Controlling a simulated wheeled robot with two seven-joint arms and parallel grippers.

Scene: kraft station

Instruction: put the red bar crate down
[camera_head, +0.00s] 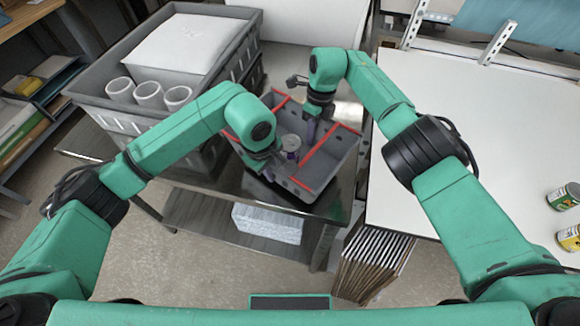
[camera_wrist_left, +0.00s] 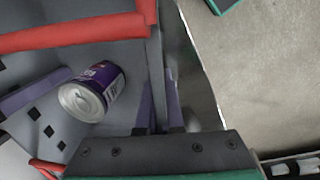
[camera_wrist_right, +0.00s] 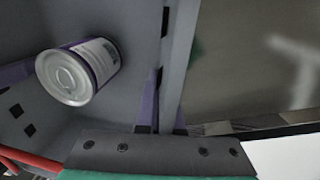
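The red bar crate (camera_head: 335,172) is a grey open box with red bars, over the metal table in the head view. A can (camera_head: 290,142) with a purple label (camera_wrist_left: 92,92) lies tipped inside it; a can also shows in the right wrist view (camera_wrist_right: 80,72). My left gripper (camera_head: 268,170) has its fingers on both sides of the near-left crate wall (camera_wrist_left: 157,60) and looks shut on it. My right gripper (camera_head: 311,130) likewise looks shut on the far wall (camera_wrist_right: 172,60). The crate's underside is hidden, so I cannot tell whether it touches the table.
A large grey crate (camera_head: 110,45) with a white pack (camera_head: 180,45) and white cups (camera_head: 148,94) stands to the left. A white table (camera_head: 480,130) with cans (camera_head: 565,196) is to the right. A white pack (camera_head: 266,223) lies on the lower shelf.

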